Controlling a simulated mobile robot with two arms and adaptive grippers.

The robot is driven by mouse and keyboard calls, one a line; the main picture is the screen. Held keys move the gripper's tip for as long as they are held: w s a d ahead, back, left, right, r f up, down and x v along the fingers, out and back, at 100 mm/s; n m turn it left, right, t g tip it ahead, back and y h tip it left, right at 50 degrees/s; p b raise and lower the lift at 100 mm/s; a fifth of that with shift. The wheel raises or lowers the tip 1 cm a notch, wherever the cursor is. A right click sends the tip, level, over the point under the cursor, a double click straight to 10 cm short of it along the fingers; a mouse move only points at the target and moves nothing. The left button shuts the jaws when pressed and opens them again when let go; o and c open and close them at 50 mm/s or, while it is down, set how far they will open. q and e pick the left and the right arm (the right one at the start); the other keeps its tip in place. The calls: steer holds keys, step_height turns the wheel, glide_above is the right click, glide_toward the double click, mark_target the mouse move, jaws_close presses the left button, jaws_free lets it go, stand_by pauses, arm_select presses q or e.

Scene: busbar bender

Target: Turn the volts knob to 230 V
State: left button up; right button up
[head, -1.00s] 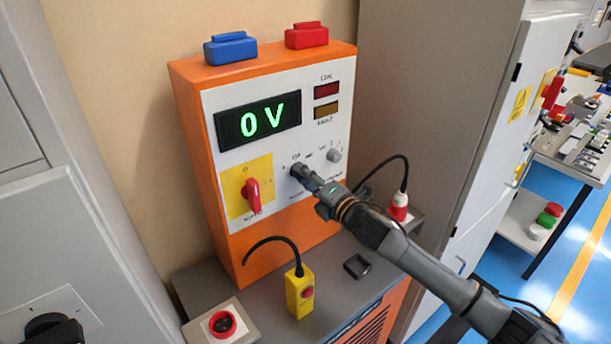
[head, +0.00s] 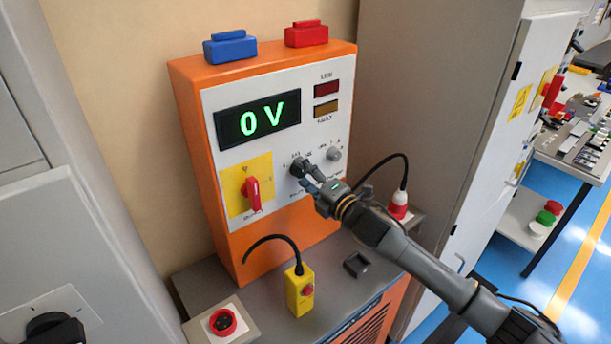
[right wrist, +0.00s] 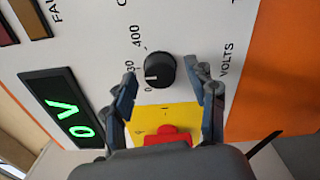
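The black volts knob (head: 298,168) is on the white front panel of an orange unit (head: 187,120). In the right wrist view the knob (right wrist: 160,70) shows its white mark toward the 0 and 230 side of the scale; 400 is farther round. The green display (head: 258,119) reads 0 V. My right gripper (head: 311,174) is in front of the knob. In the right wrist view the right gripper (right wrist: 163,88) is open, its fingers to either side of the knob with visible gaps. My left gripper is not in view.
A red switch handle (head: 252,192) on a yellow plate is left of the knob. A smaller grey knob (head: 334,154) is to its right. A tall grey cabinet (head: 440,90) is at right.

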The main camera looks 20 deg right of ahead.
steer(key=shift+s, duration=0.1)
steer(key=shift+s, duration=0.2)
steer(key=v, duration=1.1)
steer(key=shift+s+d, duration=0.15)
steer(key=shift+s, duration=0.1)
